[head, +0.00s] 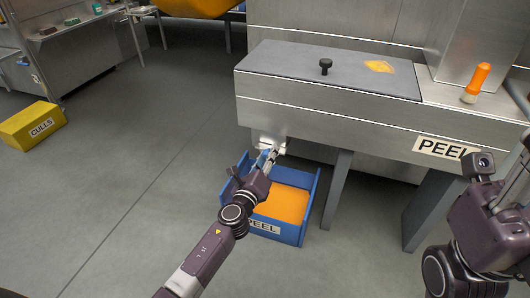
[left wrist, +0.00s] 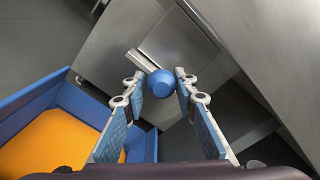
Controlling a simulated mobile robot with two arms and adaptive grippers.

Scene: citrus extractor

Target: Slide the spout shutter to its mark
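The spout shutter (left wrist: 180,42) shows in the left wrist view as a flat grey metal plate on the machine's face. A rounded blue knob (left wrist: 163,84) stands in front of it. My left gripper (left wrist: 160,79) has one finger on each side of the knob, close to it; whether both pads touch it I cannot tell. In the head view my left gripper (head: 271,155) is at the front of the machine, above the blue bin, and largely hides the knob. The mark cannot be made out. My right gripper (head: 503,187) is at the right edge, its fingers not clearly seen.
A blue PEEL bin (head: 310,207) with orange contents stands on the floor under the spout. The grey machine (head: 330,112) has a black knob (head: 325,66) and an orange-handled tool (head: 477,83) on top. A yellow CULLS box (head: 32,127) stands far left; the floor between is clear.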

